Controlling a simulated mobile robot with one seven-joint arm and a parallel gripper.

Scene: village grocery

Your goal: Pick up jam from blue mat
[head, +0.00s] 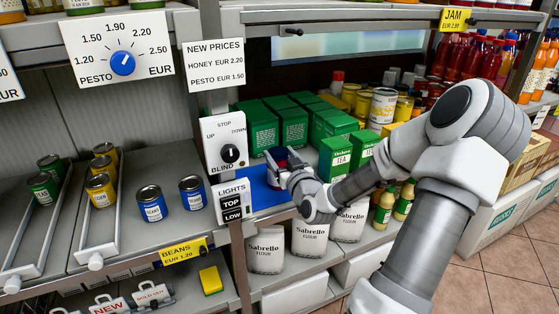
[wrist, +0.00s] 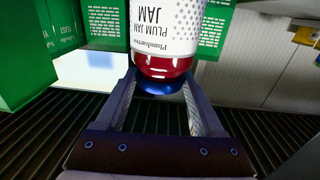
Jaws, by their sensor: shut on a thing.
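The jam jar (wrist: 166,35) fills the top middle of the wrist view, with a white plum jam label, red contents and a blue lid. Its label reads upside down there. My gripper (wrist: 161,90) has one finger on each side of the jar and is shut on it. In the head view my gripper (head: 286,166) is over the blue mat (head: 262,196), on the shelf behind the lights switch. Only a small part of the jar shows beside the fingers there. I cannot tell whether it touches the mat.
Flour bags (head: 266,250) sit on the shelf below. The blind switch panel (head: 228,143) and lights panel (head: 233,202) stand close on the left.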

